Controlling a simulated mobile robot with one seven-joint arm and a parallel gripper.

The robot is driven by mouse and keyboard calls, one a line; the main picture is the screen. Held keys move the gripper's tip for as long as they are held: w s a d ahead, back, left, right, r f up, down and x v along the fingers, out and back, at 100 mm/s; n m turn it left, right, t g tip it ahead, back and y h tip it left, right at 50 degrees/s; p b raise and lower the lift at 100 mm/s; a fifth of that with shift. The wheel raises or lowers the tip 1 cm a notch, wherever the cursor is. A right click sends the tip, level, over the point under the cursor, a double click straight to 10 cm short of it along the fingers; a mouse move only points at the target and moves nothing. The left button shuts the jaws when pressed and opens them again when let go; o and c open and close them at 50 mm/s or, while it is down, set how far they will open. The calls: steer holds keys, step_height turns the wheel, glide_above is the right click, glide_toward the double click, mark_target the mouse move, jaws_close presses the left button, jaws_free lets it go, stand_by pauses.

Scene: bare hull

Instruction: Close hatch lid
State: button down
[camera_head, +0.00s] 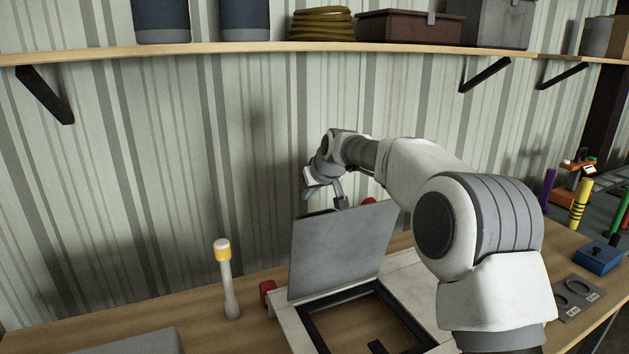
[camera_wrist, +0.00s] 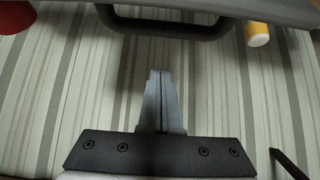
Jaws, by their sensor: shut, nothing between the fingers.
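The grey hatch lid (camera_head: 340,250) stands open, raised steeply on the far side of its frame. The dark-edged hatch opening (camera_head: 318,330) in a white panel (camera_head: 288,322) lies uncovered below it. My gripper (camera_head: 340,203) is behind the lid near its top edge, its tips partly hidden in the head view. In the wrist view my gripper's fingers (camera_wrist: 160,75) are together with nothing between them. A dark handle (camera_wrist: 165,28) on the lid spans the top of that view, just beyond the fingertips. I cannot tell whether the fingers touch the lid.
A white and yellow bottle-like object (camera_head: 228,280) stands left of the hatch, beside a red piece (camera_head: 267,290). A shelf (camera_head: 260,50) with bins runs along the striped wall. Tools and a blue box (camera_head: 598,258) sit at the right. The bench's left part is mostly free.

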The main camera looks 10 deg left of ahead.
mark_target(317, 213)
steer(key=shift+s+d+f, duration=0.35)
steer(key=shift+s+d, duration=0.25)
steer(key=shift+s, duration=0.15)
steer(key=shift+s+d+f, duration=0.3)
steer(key=shift+s+d, duration=0.25)
steer(key=shift+s, duration=0.15)
steer(key=shift+f, duration=0.1)
steer(key=shift+s+d+f+b, duration=0.1)
steer(key=shift+s+d+b, duration=0.2)
steer(key=shift+b, duration=0.6)
steer(key=shift+s+d+t+b, duration=0.15)
steer(key=shift+s+t+b, duration=0.15)
